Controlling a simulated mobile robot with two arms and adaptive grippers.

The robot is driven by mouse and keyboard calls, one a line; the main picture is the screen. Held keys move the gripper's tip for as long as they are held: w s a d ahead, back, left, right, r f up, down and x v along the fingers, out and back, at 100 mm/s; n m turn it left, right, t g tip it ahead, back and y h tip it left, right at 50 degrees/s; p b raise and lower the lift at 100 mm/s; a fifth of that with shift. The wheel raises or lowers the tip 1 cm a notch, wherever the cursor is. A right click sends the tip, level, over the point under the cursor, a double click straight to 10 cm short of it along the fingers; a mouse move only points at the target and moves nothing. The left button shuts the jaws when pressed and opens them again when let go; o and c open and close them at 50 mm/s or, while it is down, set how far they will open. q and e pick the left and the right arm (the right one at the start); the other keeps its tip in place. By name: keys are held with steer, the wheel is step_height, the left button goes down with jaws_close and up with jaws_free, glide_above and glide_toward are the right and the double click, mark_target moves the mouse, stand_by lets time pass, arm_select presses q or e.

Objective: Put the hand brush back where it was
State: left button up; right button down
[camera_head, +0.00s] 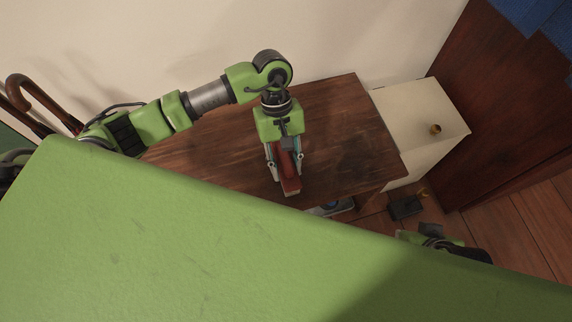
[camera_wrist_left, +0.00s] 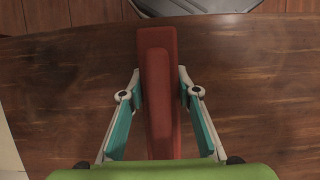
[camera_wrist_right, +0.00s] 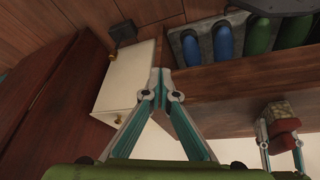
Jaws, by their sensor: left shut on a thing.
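The hand brush has a red back and handle (camera_head: 289,185). It also shows in the left wrist view (camera_wrist_left: 158,90), lengthwise between the fingers. My left gripper (camera_head: 285,163) is shut on it over the brown table (camera_head: 335,120). The right wrist view shows the brush's end (camera_wrist_right: 285,125) with greyish-tan bristles beside the table edge. I cannot tell whether the bristles touch the tabletop. My right gripper (camera_wrist_right: 161,78) has its fingertips together with nothing between them; it is off the table's front right, mostly hidden by my green body in the head view.
A cream cabinet (camera_head: 420,120) with a brass knob stands right of the table, near a dark red-brown wooden panel (camera_head: 505,110). A grey tray (camera_wrist_right: 175,45) holds several blue and green bottles below the tabletop. Canes (camera_head: 40,100) stand at left. The visible tabletop around the brush is clear.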

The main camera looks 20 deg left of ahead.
arm_select(q)
steer(key=o, duration=1)
arm_select(e)
steer(key=shift+w+a+r+t, duration=0.2)
steer(key=shift+w+t, duration=0.2)
steer(key=shift+w, duration=0.25)
arm_select(q)
steer(key=v, duration=0.3)
steer(key=p+v, duration=0.1)
steer(key=v, duration=0.8)
steer(key=shift+d+r, duration=0.1)
arm_select(e)
steer(key=s, duration=0.1)
steer(key=s+g, duration=0.1)
steer(key=s+d, duration=0.1)
steer(key=shift+s+r+g, duration=0.2)
steer(key=shift+r+g, duration=0.05)
steer(key=shift+g, duration=0.05)
